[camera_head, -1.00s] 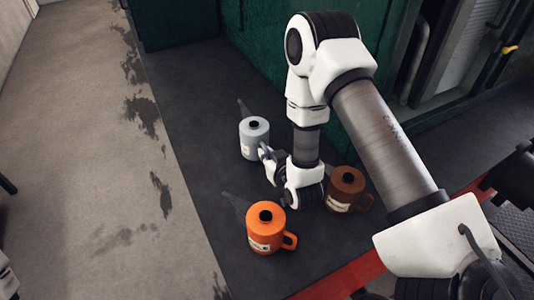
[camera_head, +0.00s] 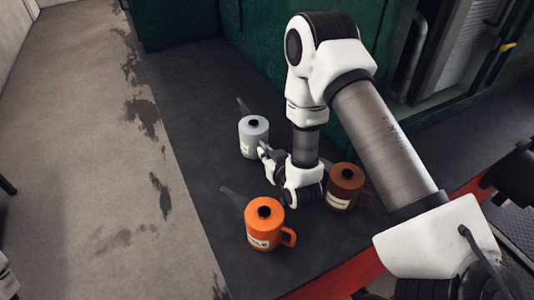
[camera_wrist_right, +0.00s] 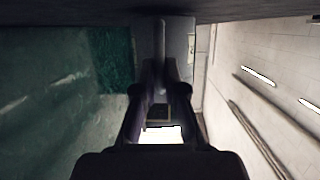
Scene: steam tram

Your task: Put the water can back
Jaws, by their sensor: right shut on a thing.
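A light grey can (camera_head: 253,137) with a black cap and a thin spout stands upright on the dark floor mat in the head view. Its label is too small to read, so I cannot confirm that it is the water can. My right gripper (camera_head: 264,153) is at the right side of this can, shut on its handle. In the right wrist view the dark fingers (camera_wrist_right: 160,100) close around the handle, with the grey can body (camera_wrist_right: 180,40) behind. The fingers hide part of the can.
An orange can (camera_head: 263,229) stands in front, and a brown can (camera_head: 346,187) stands to the right, close to my right wrist. A green wall (camera_head: 260,60) rises behind. The dark mat (camera_head: 180,95) is clear behind and left of the cans. A red edge (camera_head: 345,275) borders the front right.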

